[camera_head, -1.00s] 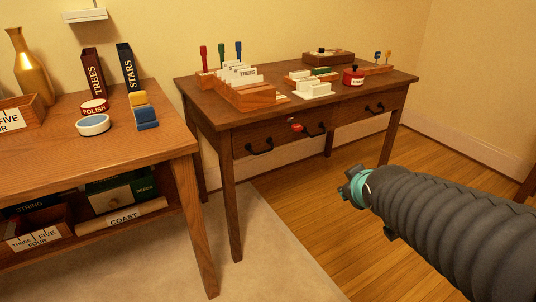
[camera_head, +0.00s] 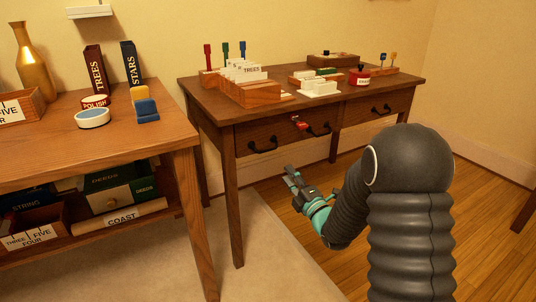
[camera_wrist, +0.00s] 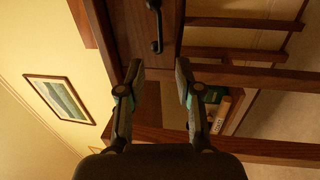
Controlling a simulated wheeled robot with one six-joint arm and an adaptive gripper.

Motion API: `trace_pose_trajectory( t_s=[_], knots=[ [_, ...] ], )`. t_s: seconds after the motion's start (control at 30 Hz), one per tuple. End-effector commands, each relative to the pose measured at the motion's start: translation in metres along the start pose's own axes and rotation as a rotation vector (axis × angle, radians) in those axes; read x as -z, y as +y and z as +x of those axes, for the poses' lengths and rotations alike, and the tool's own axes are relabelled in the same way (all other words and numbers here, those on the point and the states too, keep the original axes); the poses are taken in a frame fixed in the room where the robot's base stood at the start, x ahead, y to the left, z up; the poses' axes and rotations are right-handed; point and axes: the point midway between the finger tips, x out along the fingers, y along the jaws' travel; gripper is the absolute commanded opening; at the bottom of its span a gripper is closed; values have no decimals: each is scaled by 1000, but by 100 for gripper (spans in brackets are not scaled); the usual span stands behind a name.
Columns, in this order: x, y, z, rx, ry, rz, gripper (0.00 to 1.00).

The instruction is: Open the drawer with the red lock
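The drawer with the red lock (camera_head: 280,133) is the left drawer in the desk front and looks shut. A drawer front with one black handle (camera_wrist: 155,27) lies beyond the fingertips; the lock does not show there.
The right drawer (camera_head: 365,113) looks shut too. The desk top (camera_head: 225,85) holds a card tray (camera_head: 255,92), stamps and small boxes. A wooden side table (camera_head: 60,150) with a loaded shelf stands at left. The floor (camera_head: 290,225) before the desk is open.

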Motion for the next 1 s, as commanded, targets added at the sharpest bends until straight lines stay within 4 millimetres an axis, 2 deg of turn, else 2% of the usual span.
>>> trace_pose_trajectory(
  t_s=[0.17,0.27,0.7,0.83,1.0],
  knots=[
    [3,-2,8,-19,14,-14,34],
    [3,-1,21,-20,15,-14,34],
    [4,0,101,-18,12,-13,34],
    [4,0,120,-18,13,-12,34],
    [4,0,134,-17,11,-11,34]
  ],
)
